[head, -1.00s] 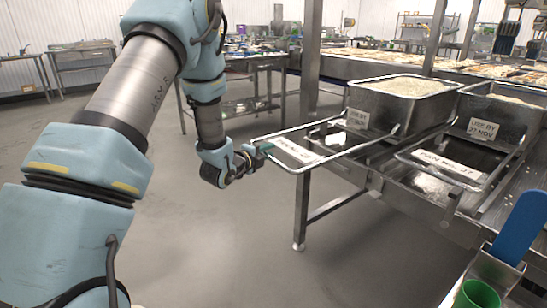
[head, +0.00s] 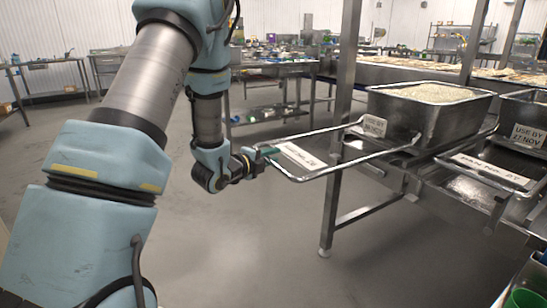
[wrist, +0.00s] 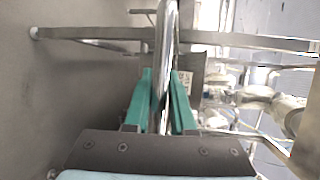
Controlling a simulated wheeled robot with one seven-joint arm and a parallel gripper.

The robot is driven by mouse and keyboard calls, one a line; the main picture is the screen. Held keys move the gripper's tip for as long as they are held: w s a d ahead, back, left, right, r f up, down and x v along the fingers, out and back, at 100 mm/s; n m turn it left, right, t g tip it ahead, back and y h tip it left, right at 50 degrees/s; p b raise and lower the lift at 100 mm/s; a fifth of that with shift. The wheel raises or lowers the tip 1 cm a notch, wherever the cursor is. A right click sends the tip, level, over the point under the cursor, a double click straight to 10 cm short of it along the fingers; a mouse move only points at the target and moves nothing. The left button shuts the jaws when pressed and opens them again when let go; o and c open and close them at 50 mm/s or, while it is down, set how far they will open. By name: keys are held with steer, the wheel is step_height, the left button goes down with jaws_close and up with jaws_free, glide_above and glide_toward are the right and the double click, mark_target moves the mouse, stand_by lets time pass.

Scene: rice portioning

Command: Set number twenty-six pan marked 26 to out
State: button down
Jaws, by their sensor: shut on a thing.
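My gripper (head: 262,158) is shut on the end bar of a long metal loop handle (head: 345,163) that sticks out from the bench. In the wrist view its green fingers (wrist: 163,80) stand on both sides of the shiny bar (wrist: 164,40). A white label (head: 300,156) lies across the handle near my gripper; its print is too small to read surely. I cannot tell whether the handle is fixed to this pan.
A second pan (head: 525,108) with a 27 NOV card and its own labelled handle (head: 492,171) is at the right. A bench leg (head: 330,215) stands below the held handle. Open floor (head: 225,255) lies in front and left. A green cup (head: 525,299) is at bottom right.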

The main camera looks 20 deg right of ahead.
steer(key=shift+a+f, duration=0.3)
steer(key=shift+f, duration=0.15)
steer(key=c, duration=1.1)
jaws_free()
steer(key=shift+o, duration=1.4)
steer(key=shift+r, duration=0.15)
steer(key=shift+d+r, duration=0.1)
steer(key=shift+d, duration=0.05)
steer(key=v, duration=1)
steer(key=shift+s+a+b, duration=0.2)
steer(key=shift+a+b, duration=0.15)
steer(key=shift+b, duration=0.1)
